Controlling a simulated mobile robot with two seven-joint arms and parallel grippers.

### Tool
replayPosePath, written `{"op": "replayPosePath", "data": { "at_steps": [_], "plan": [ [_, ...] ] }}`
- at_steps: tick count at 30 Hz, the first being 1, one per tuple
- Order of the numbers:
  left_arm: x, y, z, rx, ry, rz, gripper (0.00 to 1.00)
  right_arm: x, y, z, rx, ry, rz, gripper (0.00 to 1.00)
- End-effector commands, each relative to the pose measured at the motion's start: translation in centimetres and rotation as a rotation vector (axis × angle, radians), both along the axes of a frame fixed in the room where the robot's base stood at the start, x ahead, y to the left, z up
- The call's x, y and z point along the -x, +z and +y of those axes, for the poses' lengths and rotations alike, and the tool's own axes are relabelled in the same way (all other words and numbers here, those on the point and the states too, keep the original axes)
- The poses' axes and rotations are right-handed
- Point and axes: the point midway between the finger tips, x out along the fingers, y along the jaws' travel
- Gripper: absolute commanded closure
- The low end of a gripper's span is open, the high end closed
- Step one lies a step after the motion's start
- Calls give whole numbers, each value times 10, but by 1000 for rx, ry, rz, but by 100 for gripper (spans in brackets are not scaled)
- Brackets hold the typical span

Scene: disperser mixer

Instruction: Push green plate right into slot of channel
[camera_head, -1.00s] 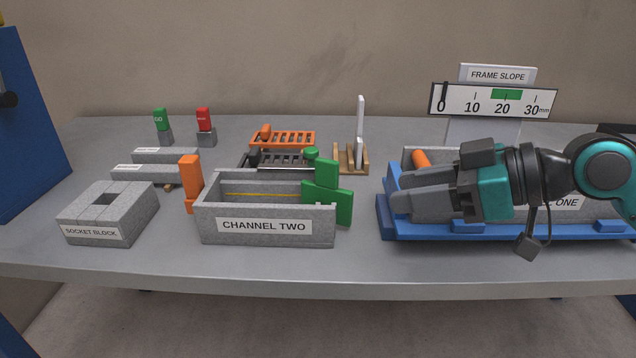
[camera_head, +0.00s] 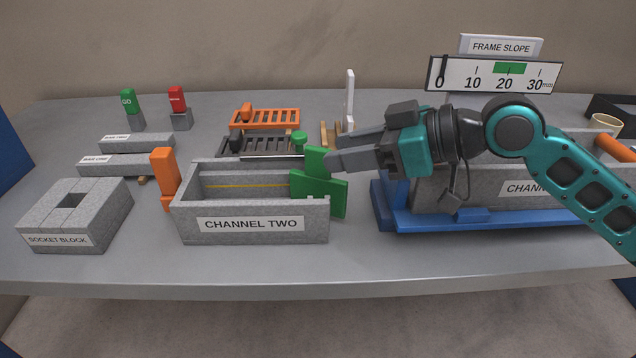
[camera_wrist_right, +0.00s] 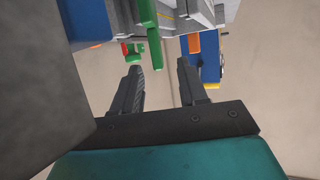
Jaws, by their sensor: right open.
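The green plate (camera_head: 319,190) stands at the right end of the grey trough labelled CHANNEL TWO (camera_head: 250,224). Its wide lower part covers the end of the channel, and a narrower tab rises above the rim. Whether it sits in a slot cannot be seen. My right gripper (camera_head: 333,152) is open and empty, its fingertips beside the upper tab on its right. I cannot tell whether they touch. In the right wrist view, the two fingers (camera_wrist_right: 160,72) are apart and green (camera_wrist_right: 154,46) shows just beyond them. My left gripper is not in view.
A blue tray (camera_head: 480,219) with another channel (camera_head: 452,190) lies under my right arm. An orange upright piece (camera_head: 163,172) stands at the channel's left end. The socket block (camera_head: 75,215) is at far left. Racks (camera_head: 265,118) stand behind. The front table strip is clear.

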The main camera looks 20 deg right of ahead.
Motion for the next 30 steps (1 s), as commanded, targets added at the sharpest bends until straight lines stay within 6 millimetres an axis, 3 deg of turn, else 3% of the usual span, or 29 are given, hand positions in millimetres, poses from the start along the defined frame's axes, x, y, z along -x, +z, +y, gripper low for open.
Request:
{"op": "replayPosePath", "data": {
  "at_steps": [19, 28, 30],
  "plan": [
    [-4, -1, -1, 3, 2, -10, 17, -39, -20, 46, -2, 1, 2, 57],
    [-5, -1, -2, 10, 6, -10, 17, -42, -22, 49, 2, -1, 1, 57],
    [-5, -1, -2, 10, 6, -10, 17, -42, -22, 49, 2, -1, 1, 64]
  ]
}}
